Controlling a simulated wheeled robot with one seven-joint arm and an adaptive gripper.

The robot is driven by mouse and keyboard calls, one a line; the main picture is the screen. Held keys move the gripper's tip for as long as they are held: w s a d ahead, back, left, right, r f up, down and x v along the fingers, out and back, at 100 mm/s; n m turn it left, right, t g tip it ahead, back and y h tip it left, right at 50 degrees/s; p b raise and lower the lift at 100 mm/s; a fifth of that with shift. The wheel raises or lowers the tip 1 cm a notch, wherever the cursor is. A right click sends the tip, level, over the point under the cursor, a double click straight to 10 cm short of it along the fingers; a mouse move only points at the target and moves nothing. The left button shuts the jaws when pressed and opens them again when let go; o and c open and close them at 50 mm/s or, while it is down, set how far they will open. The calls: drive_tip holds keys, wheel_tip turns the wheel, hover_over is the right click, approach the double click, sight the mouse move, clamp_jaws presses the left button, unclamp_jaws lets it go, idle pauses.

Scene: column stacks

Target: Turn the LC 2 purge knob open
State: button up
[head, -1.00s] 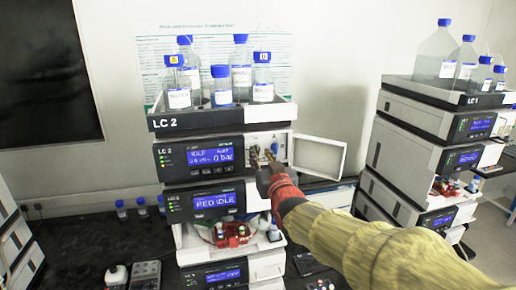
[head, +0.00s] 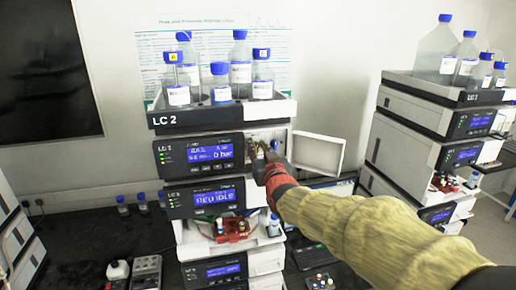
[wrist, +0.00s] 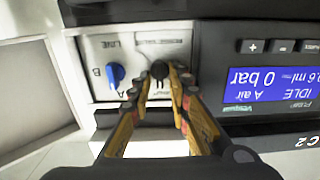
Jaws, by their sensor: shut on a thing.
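The LC 2 stack (head: 195,120) stands left of centre in the head view. Its pump module has an open compartment to the right of the display. In the wrist view, which is upside down, the black purge knob (wrist: 159,69) sits on the white panel beside the blue LINE knob (wrist: 115,75). My gripper (wrist: 161,82) has its fingertips closed around the black knob. In the head view my gripper (head: 262,158) reaches into the compartment and hides most of the knob. The knob's exact angle is hard to read.
The white compartment door (head: 318,154) hangs open to the right, close to my arm. Several blue-capped bottles stand in the tray (head: 170,119) on top. The LC 1 stack (head: 400,140) is at the right. The pump display (head: 210,152) is beside my gripper.

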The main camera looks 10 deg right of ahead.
clamp_jaws()
drive_tip(key=shift+f+n+b, duration=0.1)
drive_tip(key=shift+n+b, duration=0.2)
drive_tip(key=shift+b, duration=0.35)
drive_tip(key=shift+a+f+n+b, duration=0.1)
drive_tip(key=shift+a+n+b, duration=0.05)
drive_tip(key=shift+n+b, duration=2.15)
drive_tip(key=shift+a+f+n+b, duration=0.15)
drive_tip(key=shift+n+b, duration=1.7)
drive_tip(key=shift+n, duration=1)
drive_tip(key=shift+a+f+n+b, duration=0.1)
drive_tip(key=shift+a+n+b, duration=0.05)
drive_tip(key=shift+n+b, duration=2.15)
drive_tip(key=shift+n, duration=0.45)
drive_tip(key=shift+o, duration=2.4)
unclamp_jaws()
drive_tip(key=shift+r, duration=0.1)
